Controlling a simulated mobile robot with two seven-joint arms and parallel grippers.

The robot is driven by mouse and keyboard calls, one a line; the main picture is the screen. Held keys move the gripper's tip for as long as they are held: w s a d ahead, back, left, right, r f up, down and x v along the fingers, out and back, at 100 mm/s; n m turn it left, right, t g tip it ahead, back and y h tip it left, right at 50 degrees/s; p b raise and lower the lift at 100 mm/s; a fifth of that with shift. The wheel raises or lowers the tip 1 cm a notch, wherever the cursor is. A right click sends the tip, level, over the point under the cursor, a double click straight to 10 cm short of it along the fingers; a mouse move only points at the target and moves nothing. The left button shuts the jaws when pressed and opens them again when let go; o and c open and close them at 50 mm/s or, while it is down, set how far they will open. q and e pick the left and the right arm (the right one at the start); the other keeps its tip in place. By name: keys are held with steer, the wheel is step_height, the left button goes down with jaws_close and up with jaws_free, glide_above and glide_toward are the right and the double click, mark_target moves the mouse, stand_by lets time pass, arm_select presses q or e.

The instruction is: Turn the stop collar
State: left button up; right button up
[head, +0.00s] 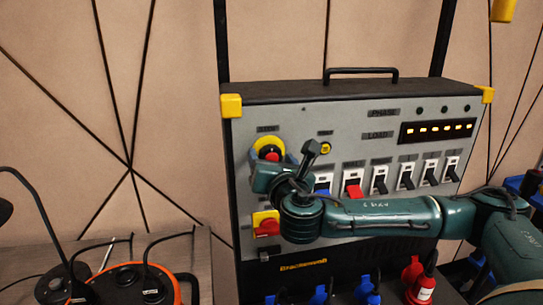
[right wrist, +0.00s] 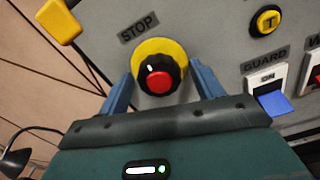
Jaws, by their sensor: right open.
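The stop control has a red button inside a black collar with a white mark, on a round yellow plate. The stop collar (right wrist: 153,62) sits under the STOP label in the right wrist view, with the white mark near its top. In the head view the stop collar (head: 270,148) is at the panel's upper left, partly hidden by my gripper. My right gripper (right wrist: 163,78) is open, one blue finger on each side of the collar. I cannot tell whether the fingers touch it. The left gripper is not in view.
A row of breaker switches (head: 380,178) runs to the right of my wrist. A yellow T button (right wrist: 267,20) and a GUARD switch (right wrist: 289,76) are close on the right. A red plug (head: 415,280) and blue plugs line the bottom. An orange-rimmed reel (head: 177,290) stands left.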

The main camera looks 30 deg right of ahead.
steer(key=shift+s, duration=0.1)
steer(key=shift+c, duration=0.6)
steer(key=c, duration=0.9)
steer(key=shift+m, duration=0.3)
steer(key=shift+m+b, duration=1.1)
steer(key=shift+m, duration=2.6)
steer(key=shift+r, duration=0.1)
